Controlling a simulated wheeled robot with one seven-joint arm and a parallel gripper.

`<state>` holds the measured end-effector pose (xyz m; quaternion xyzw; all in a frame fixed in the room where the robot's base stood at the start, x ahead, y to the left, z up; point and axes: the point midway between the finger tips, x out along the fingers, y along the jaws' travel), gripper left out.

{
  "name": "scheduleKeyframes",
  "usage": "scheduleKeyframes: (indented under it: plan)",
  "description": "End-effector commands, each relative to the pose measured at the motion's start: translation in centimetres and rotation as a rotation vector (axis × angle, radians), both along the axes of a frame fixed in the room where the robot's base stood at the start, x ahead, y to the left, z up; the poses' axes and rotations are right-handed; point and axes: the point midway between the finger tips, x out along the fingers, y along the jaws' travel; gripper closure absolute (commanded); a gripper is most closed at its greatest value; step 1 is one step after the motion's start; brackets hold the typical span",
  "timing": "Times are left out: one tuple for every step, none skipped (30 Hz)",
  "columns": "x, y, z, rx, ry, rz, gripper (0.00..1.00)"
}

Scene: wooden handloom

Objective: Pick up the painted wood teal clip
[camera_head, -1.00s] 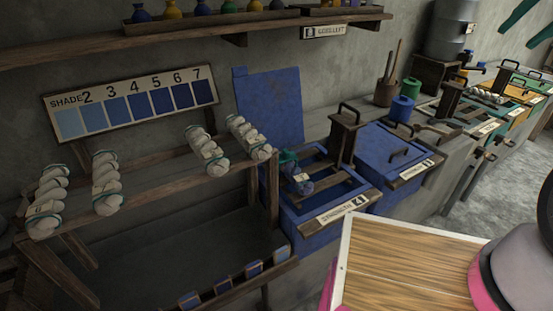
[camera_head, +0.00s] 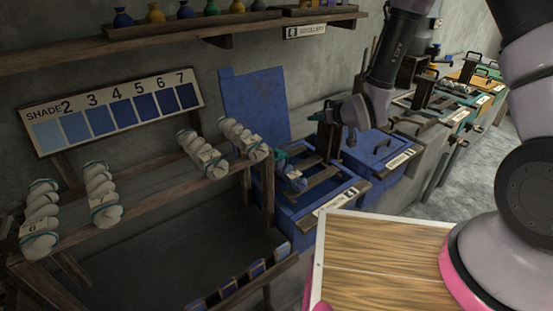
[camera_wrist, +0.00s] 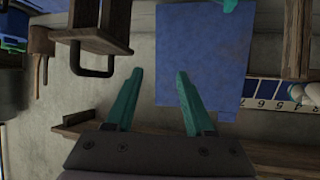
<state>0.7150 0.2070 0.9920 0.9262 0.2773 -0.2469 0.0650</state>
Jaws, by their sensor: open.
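A small teal clip (camera_head: 281,156) sits at the left rim of the open blue vat (camera_head: 318,199), beside a blue skein (camera_head: 295,180). In the wrist view, a teal piece that looks like the clip (camera_wrist: 230,5) is cut off by the top edge, against the blue lid (camera_wrist: 203,50). My gripper (camera_head: 307,132) is above the vat, to the upper right of the clip, apart from it. In the wrist view its two teal fingers (camera_wrist: 160,78) are spread with nothing between them.
A wooden post with a handle (camera_wrist: 95,30) stands close to my gripper. White skeins with teal ties (camera_head: 101,195) hang on the wooden rack at left. A shade board (camera_head: 115,112) is on the wall. A wooden shelf (camera_head: 190,40) with bottles runs above.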

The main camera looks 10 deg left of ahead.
Motion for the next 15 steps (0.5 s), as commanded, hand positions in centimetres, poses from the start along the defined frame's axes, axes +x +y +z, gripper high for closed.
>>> scheduleKeyframes:
  plan:
    - [-1.4, 1.4, -2.6, 0.005, -0.003, 0.037, 0.46]
    - [-2.0, 2.1, -3.6, 0.011, -0.015, 0.056, 0.46]
    - [-2.8, 2.9, -4.9, 0.019, -0.030, 0.079, 0.46]
    - [-3.5, 3.5, -5.8, 0.024, -0.040, 0.097, 0.46]
    - [-4.1, 4.0, -6.6, 0.029, -0.050, 0.112, 0.46]
    - [-4.9, 4.6, -7.5, 0.036, -0.061, 0.129, 0.46]
    - [-5.5, 5.0, -8.1, 0.042, -0.069, 0.142, 0.46]
    - [-6.0, 5.3, -8.6, 0.046, -0.077, 0.153, 0.46]
    - [-6.6, 5.7, -9.1, 0.052, -0.084, 0.166, 0.46]
    - [-7.0, 5.9, -9.5, 0.055, -0.089, 0.172, 0.46]
    - [-7.3, 6.1, -9.8, 0.057, -0.093, 0.178, 0.46]
    - [-7.6, 6.2, -10.1, 0.060, -0.098, 0.184, 0.46]
    - [-7.7, 6.4, -10.2, 0.062, -0.101, 0.187, 0.46]
    - [-7.6, 6.6, -10.4, 0.063, -0.104, 0.190, 0.46]
    - [-7.4, 7.0, -10.6, 0.065, -0.107, 0.191, 0.46]
